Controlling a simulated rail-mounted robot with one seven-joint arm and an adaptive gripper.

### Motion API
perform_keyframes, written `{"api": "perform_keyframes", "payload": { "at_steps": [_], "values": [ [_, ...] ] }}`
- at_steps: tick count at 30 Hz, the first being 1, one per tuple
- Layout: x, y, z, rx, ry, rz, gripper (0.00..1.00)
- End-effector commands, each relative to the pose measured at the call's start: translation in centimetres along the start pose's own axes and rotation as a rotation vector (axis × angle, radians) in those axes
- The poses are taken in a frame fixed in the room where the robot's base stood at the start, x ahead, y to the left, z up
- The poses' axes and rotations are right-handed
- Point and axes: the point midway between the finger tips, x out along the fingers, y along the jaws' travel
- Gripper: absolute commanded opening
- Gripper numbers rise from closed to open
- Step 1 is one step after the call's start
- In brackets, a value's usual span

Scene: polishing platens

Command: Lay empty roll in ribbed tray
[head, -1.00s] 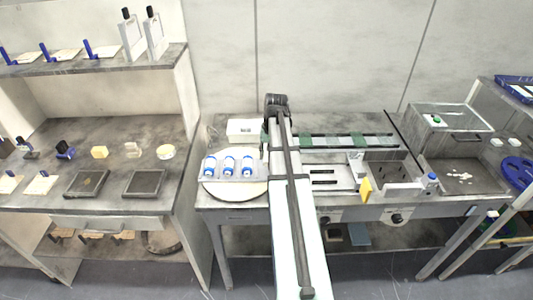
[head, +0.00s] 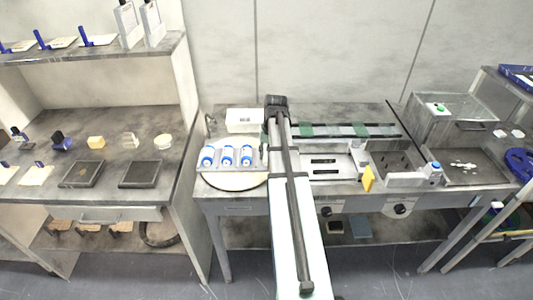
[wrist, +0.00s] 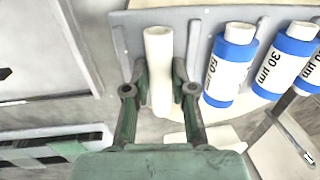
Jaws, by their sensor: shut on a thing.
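The empty roll, a plain white cylinder (wrist: 159,50), stands between the fingers of my gripper (wrist: 158,80) in the wrist view. The gripper is shut on it. The roll's far end overlaps the grey ribbed tray (wrist: 203,27), in the space left of a blue-and-white roll (wrist: 231,64). I cannot tell whether it touches the tray floor. In the head view the tray (head: 226,172) holds three blue-and-white rolls (head: 228,156), and my arm hides the gripper and the empty roll.
The tray stands on a round pale disc (head: 232,183) at the bench's left end. A white box (head: 244,120) stands behind it. A strip with green and grey plates (head: 345,131) runs to the right. A yellow piece (head: 368,179) stands by the front edge.

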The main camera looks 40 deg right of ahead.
Motion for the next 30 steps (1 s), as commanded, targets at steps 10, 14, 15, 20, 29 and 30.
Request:
{"api": "perform_keyframes", "payload": {
  "at_steps": [10, 14, 15, 20, 29, 30],
  "values": [
    [0.0, 0.0, 0.0, 0.000, 0.000, 0.000, 0.54],
    [-0.1, 0.0, 0.0, 0.000, 0.000, 0.000, 0.54],
    [-0.1, 0.0, 0.0, 0.000, 0.001, 0.000, 0.54],
    [-1.3, 0.0, -0.1, 0.000, 0.002, 0.000, 0.54],
    [-6.6, 0.0, -0.1, 0.000, 0.003, 0.000, 0.54],
    [-7.4, 0.0, -0.2, 0.000, 0.004, 0.000, 0.54]
  ]
}}
